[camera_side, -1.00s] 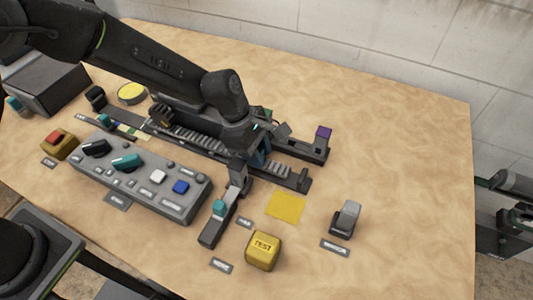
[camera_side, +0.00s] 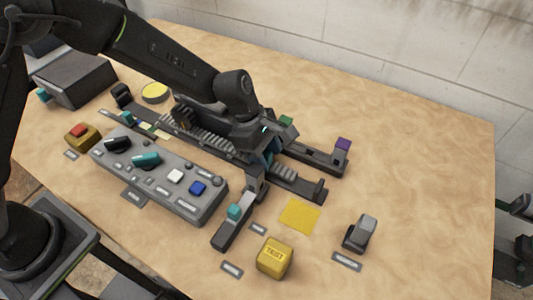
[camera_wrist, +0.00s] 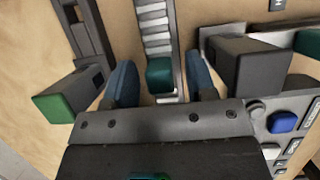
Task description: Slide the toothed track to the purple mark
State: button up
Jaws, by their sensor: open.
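The toothed track (camera_side: 212,141) is a grey strip with pale teeth lying in a dark rail. It also shows in the wrist view (camera_wrist: 155,25). A purple block (camera_side: 343,144), the purple mark, stands at the right end of the rear rail. A dark teal block (camera_wrist: 160,75) sits on the track between the blue fingers of my gripper (camera_wrist: 160,82). The fingers stand open on either side, with gaps showing. In the side view, my gripper (camera_side: 268,155) is low over the track and hides its middle and the teal block.
A control panel (camera_side: 160,175) with knobs and buttons lies in front. A lever with a teal cap (camera_side: 234,212), a yellow cube (camera_side: 275,257) and a grey switch (camera_side: 359,233) stand nearby.

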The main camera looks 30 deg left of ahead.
jog(key=v, duration=1.3)
jog(key=shift+a+r, duration=0.15)
jog(key=shift+r, duration=0.05)
jog(key=d+m+y, duration=0.4)
jog(key=d+m, duration=0.1)
jog(key=m, duration=1.3)
notch_tip(320, 180, down, 12)
jog(key=shift+d+f, duration=0.1)
jog(key=shift+c, duration=0.3)
grip_shut()
